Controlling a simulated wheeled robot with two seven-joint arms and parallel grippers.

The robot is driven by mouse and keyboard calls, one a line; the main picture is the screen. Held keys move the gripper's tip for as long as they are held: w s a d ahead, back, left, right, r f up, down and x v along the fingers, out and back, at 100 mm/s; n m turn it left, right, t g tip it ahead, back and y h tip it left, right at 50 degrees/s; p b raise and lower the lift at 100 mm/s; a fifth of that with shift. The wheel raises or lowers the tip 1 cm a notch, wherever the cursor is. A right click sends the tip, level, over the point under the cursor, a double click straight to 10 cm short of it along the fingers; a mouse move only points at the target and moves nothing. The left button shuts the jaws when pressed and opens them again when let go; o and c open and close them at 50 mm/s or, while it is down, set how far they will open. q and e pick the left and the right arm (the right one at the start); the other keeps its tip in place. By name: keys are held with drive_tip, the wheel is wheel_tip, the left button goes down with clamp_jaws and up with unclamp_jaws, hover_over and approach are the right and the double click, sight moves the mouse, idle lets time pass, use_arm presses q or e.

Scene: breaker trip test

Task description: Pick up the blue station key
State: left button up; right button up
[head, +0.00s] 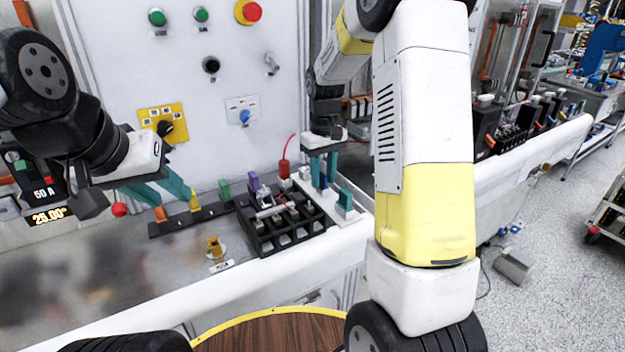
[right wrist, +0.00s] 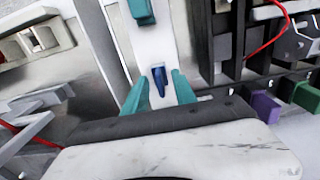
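The blue station key (right wrist: 158,82) stands in a white strip (right wrist: 152,45), between the two teal fingertips of my right gripper (right wrist: 158,92) in the right wrist view. A gap shows on both sides of the key, so the gripper is open around it and not touching it. In the head view, my right gripper (head: 321,168) points down over the white strip (head: 352,213), and the key is partly hidden by the fingers. My left gripper (head: 166,190) is open and empty at the left, above the bench.
A teal key (head: 345,199) stands on the same strip. A dark rack (head: 175,226) holds orange, yellow and green keys. The panel (head: 190,60) rises behind.

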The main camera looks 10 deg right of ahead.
drive_tip(key=shift+c, duration=0.2)
clamp_jaws()
